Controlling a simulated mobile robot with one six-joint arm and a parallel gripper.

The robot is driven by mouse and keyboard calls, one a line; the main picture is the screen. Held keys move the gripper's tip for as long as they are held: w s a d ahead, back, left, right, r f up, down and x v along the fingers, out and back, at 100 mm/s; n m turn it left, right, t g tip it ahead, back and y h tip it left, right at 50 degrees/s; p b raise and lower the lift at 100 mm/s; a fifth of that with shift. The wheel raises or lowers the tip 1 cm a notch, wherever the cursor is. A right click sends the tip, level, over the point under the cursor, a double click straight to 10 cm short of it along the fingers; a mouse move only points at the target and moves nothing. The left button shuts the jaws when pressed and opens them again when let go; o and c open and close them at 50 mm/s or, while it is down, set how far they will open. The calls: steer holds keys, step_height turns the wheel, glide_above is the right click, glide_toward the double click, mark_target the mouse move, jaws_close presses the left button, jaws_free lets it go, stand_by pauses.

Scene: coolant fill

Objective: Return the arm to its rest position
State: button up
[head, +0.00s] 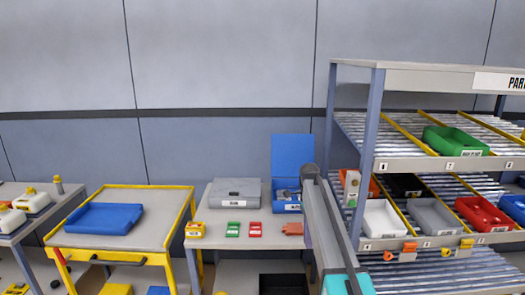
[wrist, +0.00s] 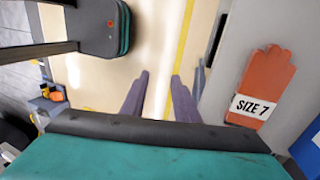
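My gripper (wrist: 160,77) shows in the wrist view with its two grey-purple fingers apart and nothing between them. Bare floor with a bright streak shows behind the gap. In the head view my arm (head: 332,230) rises at the right of centre, in front of the workbench and beside the rack. My gripper's fingers cannot be made out clearly there.
An orange glove marked SIZE 7 (wrist: 264,85) lies on the workbench (head: 222,240), right of my fingers in the wrist view. The parts rack (head: 370,150) stands close to my arm's right. A yellow-edged cart (head: 150,210) with a blue tray (head: 103,218) is left.

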steer(key=s+f+n+g+b, duration=0.1)
steer(key=s+f, duration=0.7)
steer(key=f, duration=0.4)
steer(key=s+f+n+g+b, duration=0.1)
steer(key=s+f, duration=0.7)
steer(key=f, duration=0.3)
steer(key=s+f+n+g+b, duration=0.1)
steer(key=s+f, duration=0.7)
steer(key=f, duration=0.4)
steer(key=s+f+n, duration=0.4)
steer(key=s+n, duration=0.1)
steer(key=s, duration=0.4)
steer(key=s+f+n, duration=0.5)
steer(key=s, duration=0.5)
steer(key=s+f+n+b, duration=0.1)
steer(key=s+f+n, duration=0.4)
steer(key=s, duration=0.4)
steer(key=shift+s+t, duration=0.3)
